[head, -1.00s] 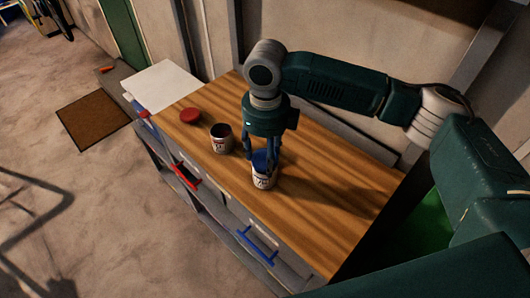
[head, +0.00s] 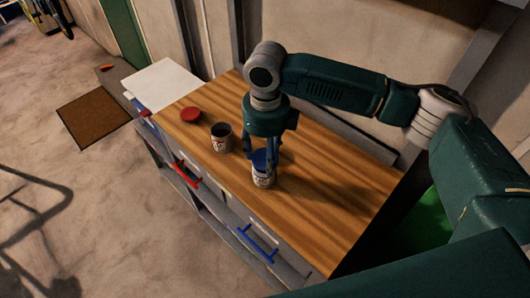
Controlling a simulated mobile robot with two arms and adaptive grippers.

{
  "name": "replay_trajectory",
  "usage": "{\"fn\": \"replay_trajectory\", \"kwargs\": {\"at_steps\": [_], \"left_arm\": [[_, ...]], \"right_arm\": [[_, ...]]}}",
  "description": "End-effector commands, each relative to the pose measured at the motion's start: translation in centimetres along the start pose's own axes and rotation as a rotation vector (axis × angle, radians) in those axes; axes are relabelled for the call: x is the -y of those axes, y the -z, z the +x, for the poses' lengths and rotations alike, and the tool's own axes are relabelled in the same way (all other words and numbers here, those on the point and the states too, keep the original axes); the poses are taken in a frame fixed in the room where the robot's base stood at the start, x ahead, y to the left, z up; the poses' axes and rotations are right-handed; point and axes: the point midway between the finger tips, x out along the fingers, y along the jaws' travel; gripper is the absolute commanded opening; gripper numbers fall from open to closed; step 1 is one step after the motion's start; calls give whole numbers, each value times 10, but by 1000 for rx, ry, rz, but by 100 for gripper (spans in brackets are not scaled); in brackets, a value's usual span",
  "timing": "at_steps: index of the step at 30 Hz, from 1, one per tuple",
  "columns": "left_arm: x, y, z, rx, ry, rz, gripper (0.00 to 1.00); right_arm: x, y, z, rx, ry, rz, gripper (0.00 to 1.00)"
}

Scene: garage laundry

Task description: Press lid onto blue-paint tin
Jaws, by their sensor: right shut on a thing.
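A white paint tin (head: 262,179) stands upright on the wooden worktop, with a blue lid (head: 260,158) at its top. My right gripper (head: 268,160) points down over this tin with its fingers shut on the blue lid. The lid sits on or very close to the tin's rim; the fingers partly hide the seam, so I cannot tell if it is fully seated. A second tin (head: 221,138), open and dark inside, stands to the left. A red lid (head: 191,115) lies on the worktop farther left. My left gripper is not in view.
The wooden worktop (head: 310,220) is clear to the right of the tins. A white board or sheet (head: 162,82) lies at its far left end. A wall runs behind.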

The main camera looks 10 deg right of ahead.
Motion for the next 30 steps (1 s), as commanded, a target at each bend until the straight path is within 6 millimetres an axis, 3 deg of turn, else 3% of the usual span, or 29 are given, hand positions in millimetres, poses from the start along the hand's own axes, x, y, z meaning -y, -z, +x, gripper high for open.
{"fn": "replay_trajectory", "kwargs": {"at_steps": [30], "left_arm": [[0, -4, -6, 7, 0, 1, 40]], "right_arm": [[0, 0, 6, -1, 0, 0, 42]]}}
